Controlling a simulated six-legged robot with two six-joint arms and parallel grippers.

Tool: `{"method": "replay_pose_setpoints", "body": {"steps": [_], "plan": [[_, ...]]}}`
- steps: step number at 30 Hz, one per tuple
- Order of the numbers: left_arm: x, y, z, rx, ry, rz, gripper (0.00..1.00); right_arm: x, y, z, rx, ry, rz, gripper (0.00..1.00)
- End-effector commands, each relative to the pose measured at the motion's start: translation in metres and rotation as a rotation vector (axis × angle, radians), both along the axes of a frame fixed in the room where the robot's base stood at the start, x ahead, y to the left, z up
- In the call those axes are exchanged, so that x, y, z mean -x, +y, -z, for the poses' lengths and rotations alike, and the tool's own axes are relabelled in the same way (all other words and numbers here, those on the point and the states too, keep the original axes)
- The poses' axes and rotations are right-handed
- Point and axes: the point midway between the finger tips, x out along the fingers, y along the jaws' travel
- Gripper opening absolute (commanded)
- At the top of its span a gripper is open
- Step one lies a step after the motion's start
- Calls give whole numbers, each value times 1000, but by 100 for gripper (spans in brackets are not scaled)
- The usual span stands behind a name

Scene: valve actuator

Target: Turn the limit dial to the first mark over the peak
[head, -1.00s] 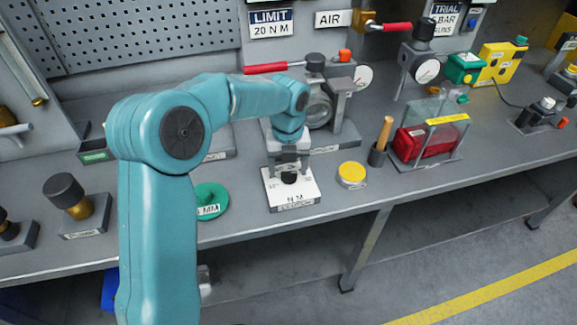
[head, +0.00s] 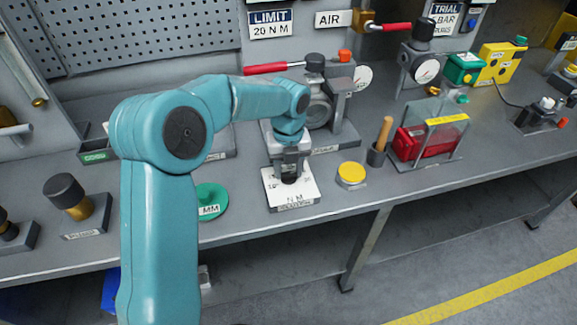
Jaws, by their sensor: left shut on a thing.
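The limit dial is a white plate (head: 302,200) marked N M near the front edge of the bench, with a black knob (head: 289,179) at its middle. My left gripper (head: 290,172) points down over the plate and is shut on the black knob. The gripper hides most of the knob and part of the scale, so I cannot read where the knob points. A sign (head: 270,24) on the back panel reads LIMIT 20 N M. My right gripper is not in view.
A green disc (head: 211,201) lies left of the dial, a yellow-topped round can (head: 351,175) to its right. A valve assembly with a red lever (head: 270,68) and a gauge stands behind. A cup with a wooden handle (head: 385,133) and a clear guarded box (head: 430,140) stand further right.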

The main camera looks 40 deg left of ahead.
Motion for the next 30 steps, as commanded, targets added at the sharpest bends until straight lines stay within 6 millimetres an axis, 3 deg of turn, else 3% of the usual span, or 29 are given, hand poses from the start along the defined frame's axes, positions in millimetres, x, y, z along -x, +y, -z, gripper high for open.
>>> {"method": "replay_pose_setpoints", "body": {"steps": [30], "plan": [[3,4,-1,-2,-8,-933,14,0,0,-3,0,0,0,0]]}}
